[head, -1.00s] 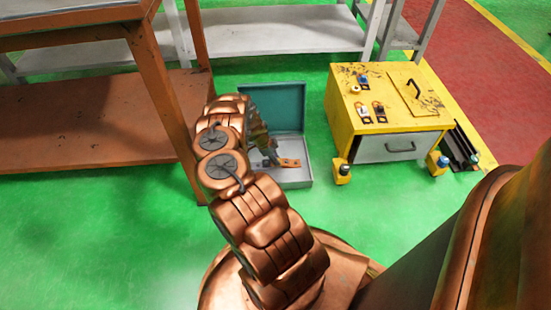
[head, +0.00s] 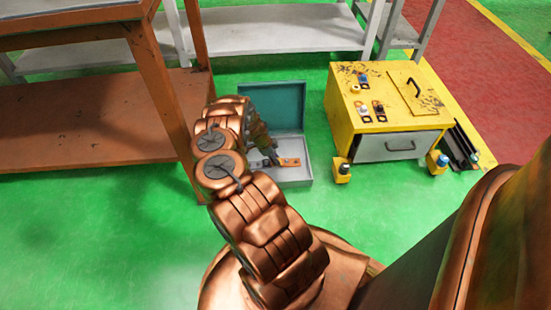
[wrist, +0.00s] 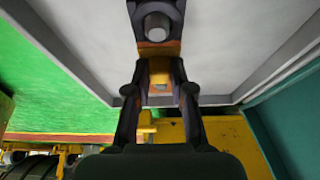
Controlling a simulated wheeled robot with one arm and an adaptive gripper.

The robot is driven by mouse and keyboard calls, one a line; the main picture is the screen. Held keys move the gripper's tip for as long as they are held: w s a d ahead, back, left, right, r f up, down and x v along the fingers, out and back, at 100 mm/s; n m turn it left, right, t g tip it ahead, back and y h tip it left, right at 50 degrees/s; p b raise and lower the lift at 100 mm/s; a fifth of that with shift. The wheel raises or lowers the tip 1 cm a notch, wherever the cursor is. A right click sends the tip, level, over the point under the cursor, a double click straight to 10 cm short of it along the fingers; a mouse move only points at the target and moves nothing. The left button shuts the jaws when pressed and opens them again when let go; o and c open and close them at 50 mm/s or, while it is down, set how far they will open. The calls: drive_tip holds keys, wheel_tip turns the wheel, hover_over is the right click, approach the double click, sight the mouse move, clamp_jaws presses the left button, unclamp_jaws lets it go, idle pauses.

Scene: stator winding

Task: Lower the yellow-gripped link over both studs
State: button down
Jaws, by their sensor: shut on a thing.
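The yellow grip (wrist: 160,66) of the link is between the two dark fingers of my gripper (wrist: 160,80) in the wrist view, and the fingers are shut on it. A copper-orange strip shows under and around the grip. Just beyond the grip, a grey round stud (wrist: 157,25) stands in a dark block. I see no second stud; the gripper may hide it. In the head view, my gripper (head: 267,158) is low inside the open case (head: 296,184), with an orange strip (head: 290,162) beside it. Whether the link touches the studs cannot be told.
The teal lid (head: 272,105) stands open at the case's back. A yellow cabinet (head: 360,105) with small parts on top stands to the right. An orange bench (head: 95,120) stands close on the left. Green floor is clear in front of the case.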

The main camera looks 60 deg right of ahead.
drive_tip(key=shift+f, duration=0.3)
idle(0.5)
drive_tip(key=c, duration=0.9)
unclamp_jaws()
drive_tip(key=shift+c, duration=0.2)
drive_tip(key=shift+r+p, duration=3.05)
drive_tip(key=shift+r, duration=0.5)
